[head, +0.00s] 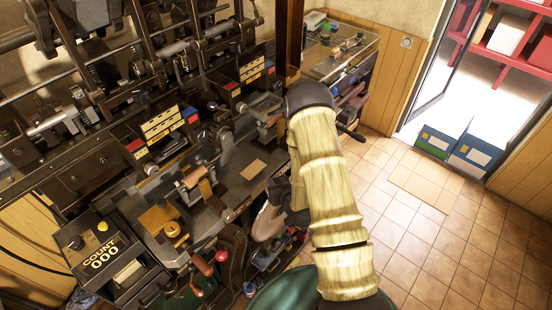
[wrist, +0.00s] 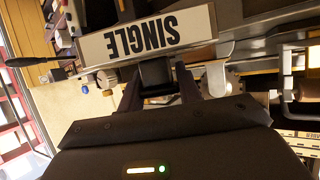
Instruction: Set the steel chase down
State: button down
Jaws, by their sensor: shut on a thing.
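In the wrist view my gripper (wrist: 157,88) is shut on a dark block, which I take to be part of the steel chase (wrist: 156,74). Its two dark fingers stand on either side of the block. Most of the chase's outline cannot be made out. A white plate reading SINGLE (wrist: 147,36), upside down here, lies just beyond the fingertips. I cannot tell whether the plate and the block are joined. In the head view my arm hides the gripper and the chase.
The dark press bench (head: 217,160) fills the left, crowded with levers, labelled blocks and a COUNT box (head: 103,255). A small tan card (head: 254,169) lies on it. A glass-topped cabinet (head: 335,50) stands behind. The tiled floor (head: 430,260) at right is mostly clear, with boxes (head: 473,155) by the door.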

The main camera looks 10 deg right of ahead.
jog(key=s+f+b, duration=0.3)
jog(key=f, duration=0.6)
jog(key=s+f+m+h+b, duration=0.1)
jog(key=s+f+b, duration=0.2)
jog(key=f, duration=0.6)
jog(key=shift+f+h+b, duration=0.3)
jog(key=shift+f+b, duration=0.05)
jog(key=shift+b, duration=0.4)
jog(key=shift+s+d, duration=0.1)
jog(key=shift+d, duration=0.1)
